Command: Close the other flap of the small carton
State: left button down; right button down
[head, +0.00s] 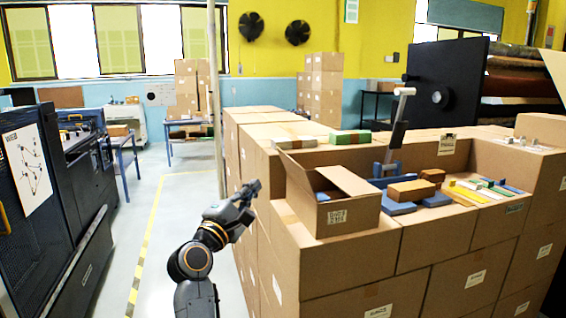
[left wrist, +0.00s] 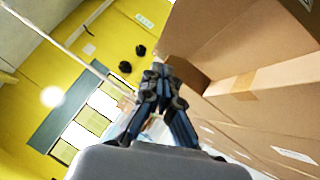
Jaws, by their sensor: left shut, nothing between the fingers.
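The small brown carton (head: 348,214) sits on the near corner of the stacked boxes in the head view. One flap (head: 297,180) stands up at its left side. Another flap (head: 352,181) slants across its upper right side. My right gripper is not in view.
Stacked boxes (head: 345,262) fill the right side. Blue and brown blocks (head: 411,190) and a grey upright post (head: 398,130) with a black part are behind the carton. A thin pole (head: 217,110) rises left of the stack. The aisle floor (head: 183,205) is clear.

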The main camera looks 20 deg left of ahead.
pick_arm(q)
jog(key=p, duration=0.2)
send_near(287, 157)
jog(key=w+a, duration=0.2)
jog(key=w, duration=0.2)
jog(key=shift+w+d+r+p, duration=0.3)
jog(key=shift+d+r+p, duration=0.05)
jog(key=shift+d, duration=0.2)
jog(key=shift+w+d+r+p, duration=0.3)
jog(key=shift+d+r+p, duration=0.05)
jog(key=shift+d, duration=0.25)
jog(key=shift+w+d+r, duration=0.1)
jog(key=shift+w+d, duration=0.05)
jog(key=shift+d, duration=0.15)
jog(key=shift+a, duration=0.1)
